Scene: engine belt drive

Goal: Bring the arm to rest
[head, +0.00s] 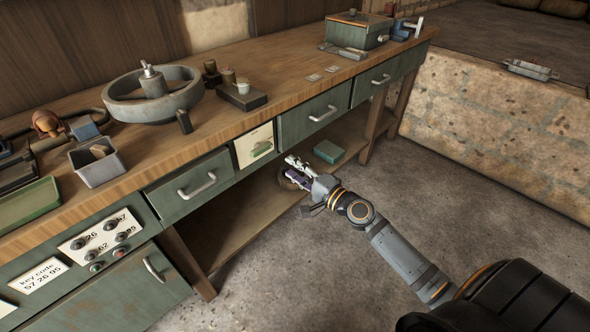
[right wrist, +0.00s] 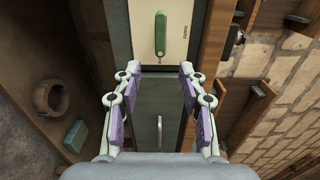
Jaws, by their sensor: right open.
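My right arm (head: 395,248) reaches in from the lower right of the head view. Its gripper (head: 297,168) is in front of the workbench, below the drawer row and near the lower shelf. In the right wrist view the gripper (right wrist: 160,72) has its purple-and-white fingers spread wide, with nothing between them. Beyond the fingers are a cream panel with a green lever (right wrist: 160,34) and a green drawer with a metal handle (right wrist: 159,130). I see no contact with either. My left gripper is not in view.
The workbench top (head: 300,88) holds a round basin (head: 130,103), a grey bin (head: 97,164) and a green box (head: 357,30). On the lower shelf are a brown ring (right wrist: 51,97) and a teal box (head: 328,151). The floor (head: 450,210) beside my arm is clear.

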